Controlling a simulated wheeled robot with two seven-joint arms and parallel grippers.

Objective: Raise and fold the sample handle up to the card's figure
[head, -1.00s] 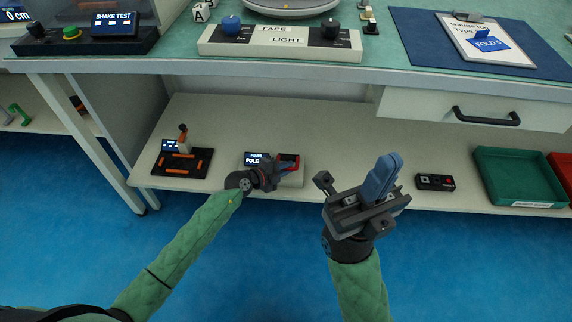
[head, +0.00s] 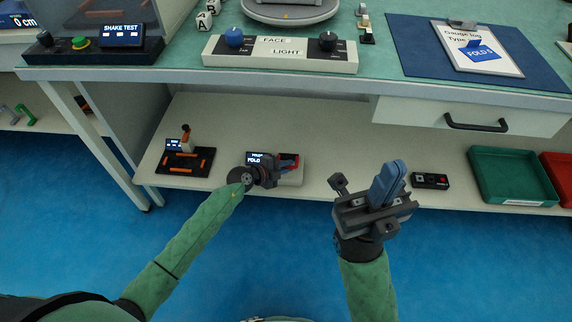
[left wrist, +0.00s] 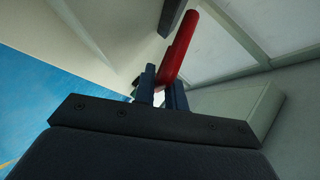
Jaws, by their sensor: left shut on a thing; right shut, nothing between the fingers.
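The sample device, a light box with a small dark screen reading FOLD (head: 254,159), sits on the lower shelf. Its red handle (head: 288,162) shows beside my left gripper (head: 278,166). In the left wrist view the red handle (left wrist: 178,48) stands between the two dark blue fingers (left wrist: 160,88), and the gripper is shut on it. My arm hides part of the box. The card (head: 478,50) lies on a clipboard on the bench top; its blue patch reads FOLD and a figure that looks like 5. My right gripper (head: 388,182) is shut and empty, with blue fingers pointing up.
A dark fixture with orange bars (head: 185,160) stands left of the box on the lower shelf (head: 320,140). A small black device (head: 430,180) and a green tray (head: 514,178) are to the right. A drawer (head: 470,112) hangs above, under the bench top.

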